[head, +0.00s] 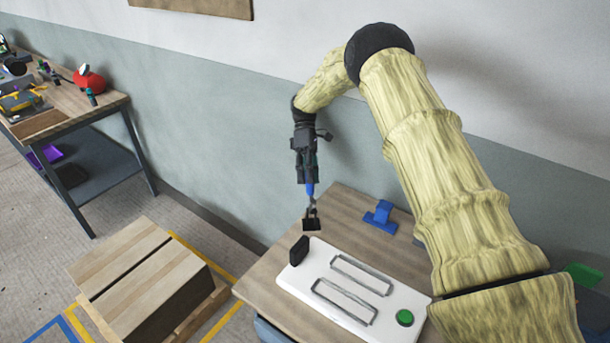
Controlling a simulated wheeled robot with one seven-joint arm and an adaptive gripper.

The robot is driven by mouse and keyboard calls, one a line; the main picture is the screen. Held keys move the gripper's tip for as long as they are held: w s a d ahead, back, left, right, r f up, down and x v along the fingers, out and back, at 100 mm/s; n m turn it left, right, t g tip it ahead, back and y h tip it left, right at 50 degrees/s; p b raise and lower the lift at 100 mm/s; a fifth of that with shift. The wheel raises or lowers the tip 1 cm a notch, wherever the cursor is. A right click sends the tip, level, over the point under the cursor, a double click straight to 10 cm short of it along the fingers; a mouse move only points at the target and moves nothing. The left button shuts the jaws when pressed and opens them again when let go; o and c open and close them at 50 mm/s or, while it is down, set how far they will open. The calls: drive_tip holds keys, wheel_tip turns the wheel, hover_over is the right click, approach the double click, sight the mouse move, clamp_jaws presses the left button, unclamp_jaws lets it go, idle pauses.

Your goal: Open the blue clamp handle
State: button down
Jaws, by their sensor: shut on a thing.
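The blue clamp handle (310,189) points upward from a small dark and metal clamp base (311,222) at the back left of the table. My gripper (308,180) comes down from above and is shut on the upper part of the blue handle. The handle looks close to upright. Its top is hidden between my fingers. The exact position of the clamp's arm is too small to tell.
A white panel (310,284) with two metal frames, a green button (404,317) and a black block (299,250) lies on the wooden table (262,283). A blue bracket (380,216) stands behind it. A wooden crate (140,262) is on the floor at left; the wall is close behind.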

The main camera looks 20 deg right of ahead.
drive_tip(key=shift+w+d+f+g+b, duration=0.2)
drive_tip(key=shift+d+f+g+b, duration=0.1)
drive_tip(key=shift+d+g, duration=0.2)
idle(0.8)
drive_tip(key=c, duration=1.2)
unclamp_jaws()
drive_tip(key=shift+c, duration=0.2)
drive_tip(key=shift+a+f, duration=0.1)
drive_tip(key=shift+a, duration=0.15)
drive_tip(key=shift+d, duration=0.1)
wheel_tip(320, 180, up, 10)
drive_tip(key=shift+r, duration=0.1)
